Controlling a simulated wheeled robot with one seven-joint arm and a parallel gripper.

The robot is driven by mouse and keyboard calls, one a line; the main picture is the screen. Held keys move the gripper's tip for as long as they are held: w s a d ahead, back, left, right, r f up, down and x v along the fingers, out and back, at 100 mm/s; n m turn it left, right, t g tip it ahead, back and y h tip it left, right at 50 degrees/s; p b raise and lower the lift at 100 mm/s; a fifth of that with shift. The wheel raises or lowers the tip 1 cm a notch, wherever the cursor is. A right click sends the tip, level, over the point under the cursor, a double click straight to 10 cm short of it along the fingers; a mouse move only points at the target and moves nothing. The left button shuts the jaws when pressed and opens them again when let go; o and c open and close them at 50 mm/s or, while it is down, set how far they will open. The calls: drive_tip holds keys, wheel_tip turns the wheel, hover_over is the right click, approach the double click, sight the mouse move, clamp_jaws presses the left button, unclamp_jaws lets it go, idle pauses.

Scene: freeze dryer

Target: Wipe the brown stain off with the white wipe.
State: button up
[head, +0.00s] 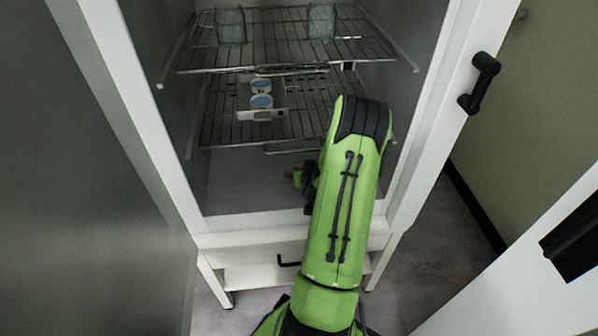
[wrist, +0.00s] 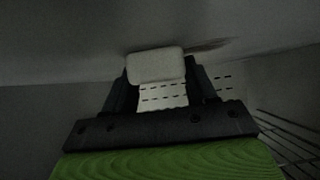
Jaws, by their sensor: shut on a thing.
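My gripper (wrist: 158,72) is shut on the white wipe (wrist: 155,64), a pale rounded block held between the dark fingertips in the wrist view. The wipe is close to a grey inner surface of the cabinet; I cannot tell if it touches. A thin dark brownish streak (wrist: 208,45) shows on that surface just right of the wipe; it may be the stain or a shadow. In the head view my arm reaches into the cabinet's lower part and hides the wipe. Only a bit of my gripper (head: 300,178) shows left of the arm. No clear stain shows there.
Wire shelves (head: 225,127) hang above the cabinet floor (head: 240,190). A white holder with two blue-topped round items (head: 262,101) stands on the lower shelf. Two greenish glass containers (head: 231,25) stand on the upper one. The open door (head: 540,270) is at right.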

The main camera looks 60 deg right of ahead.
drive_tip(key=shift+s+d+f, duration=0.1)
drive_tip(key=shift+s+d, duration=0.3)
drive_tip(key=shift+s, duration=0.2)
drive_tip(key=shift+w+a+p, duration=0.3)
drive_tip(key=shift+w+a, duration=1.05)
drive_tip(key=shift+w, duration=0.2)
drive_tip(key=shift+w+a, duration=1.35)
drive_tip(key=shift+w, duration=0.15)
drive_tip(key=shift+d+b, duration=0.3)
drive_tip(key=shift+d, duration=0.05)
drive_tip(key=shift+s+d, duration=1.3)
drive_tip(key=shift+s, duration=0.15)
drive_tip(key=shift+s+d, duration=1.25)
drive_tip(key=shift+s, duration=0.15)
drive_tip(key=shift+w+a, duration=1.35)
drive_tip(key=shift+w, duration=0.2)
drive_tip(key=shift+w+a, duration=1.35)
drive_tip(key=shift+w, duration=0.15)
drive_tip(key=shift+r, duration=0.2)
